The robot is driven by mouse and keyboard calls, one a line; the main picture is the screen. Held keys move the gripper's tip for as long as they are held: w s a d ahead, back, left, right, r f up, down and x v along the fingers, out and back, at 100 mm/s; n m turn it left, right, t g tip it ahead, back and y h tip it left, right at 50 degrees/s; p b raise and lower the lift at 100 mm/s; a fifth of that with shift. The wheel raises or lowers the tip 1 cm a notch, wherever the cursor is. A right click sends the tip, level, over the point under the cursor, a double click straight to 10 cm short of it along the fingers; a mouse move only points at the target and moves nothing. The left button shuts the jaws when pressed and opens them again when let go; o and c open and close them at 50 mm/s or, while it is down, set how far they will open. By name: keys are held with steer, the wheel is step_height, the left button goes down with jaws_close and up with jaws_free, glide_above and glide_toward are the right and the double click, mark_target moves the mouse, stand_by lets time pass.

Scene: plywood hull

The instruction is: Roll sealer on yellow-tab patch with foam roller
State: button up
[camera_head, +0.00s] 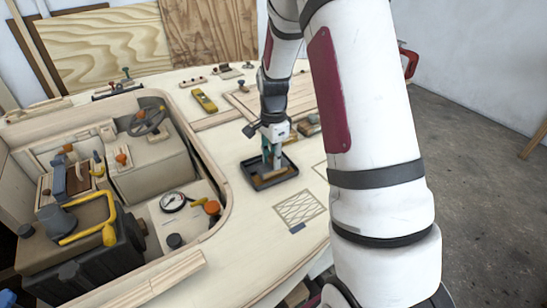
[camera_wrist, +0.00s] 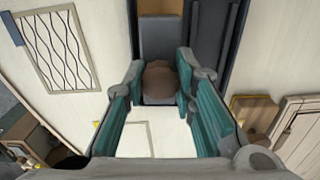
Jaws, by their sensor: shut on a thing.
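My gripper (camera_head: 271,150) is over a dark shallow tray (camera_head: 249,177) with amber sealer in it, on the pale plywood deck. In the wrist view, its teal-padded fingers (camera_wrist: 161,90) are shut on a brown rounded handle (camera_wrist: 162,76), which appears to be the foam roller's. A grey part shows just beyond the handle. The roller's foam and its contact with the tray are hard to make out. A hatched patch (camera_head: 300,207) with a blue tab (camera_head: 298,229) lies to the right of the tray. A plain outlined patch (camera_wrist: 136,140) shows below the fingers, with a small yellow spot near it.
The open cockpit well (camera_head: 222,190), with its rim, wheel and gauge, lies left of the tray. A yellow tool (camera_head: 204,101) and small wooden blocks (camera_head: 308,126) lie farther back. The deck between tray and hatched patch is clear.

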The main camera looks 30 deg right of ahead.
mark_target(273, 156)
steer(key=shift+r+p, duration=1.95)
steer(key=shift+r, duration=2)
